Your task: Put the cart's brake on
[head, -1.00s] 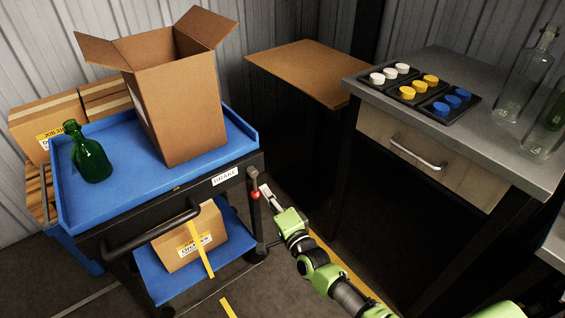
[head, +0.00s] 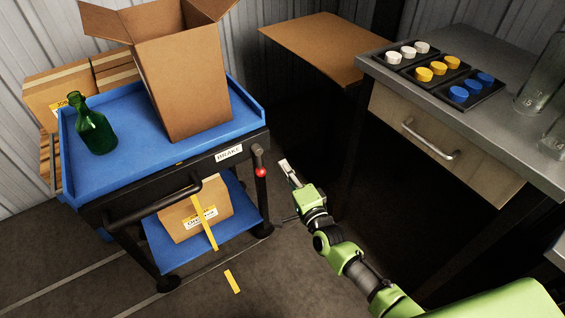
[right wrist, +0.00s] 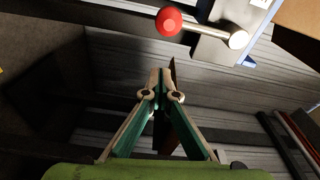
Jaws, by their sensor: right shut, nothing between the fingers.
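The cart (head: 180,190) has a blue tray top and a BRAKE label (head: 229,153) on its dark end rail. The brake lever (head: 258,157) sits at the cart's right corner, its red knob (head: 261,172) hanging below the pivot. In the right wrist view the red knob (right wrist: 169,21) and the lever's metal pivot end (right wrist: 238,38) show at the top. My right gripper (head: 285,168) is shut and empty, a small gap to the right of the knob and not touching it. My left gripper is not in view.
A tall open carton (head: 185,85) and a green bottle (head: 95,128) stand on the cart. A smaller box (head: 190,218) sits on its lower shelf. A grey workbench (head: 520,125) with white, yellow and blue pucks is at the right. Floor is clear between cart and bench.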

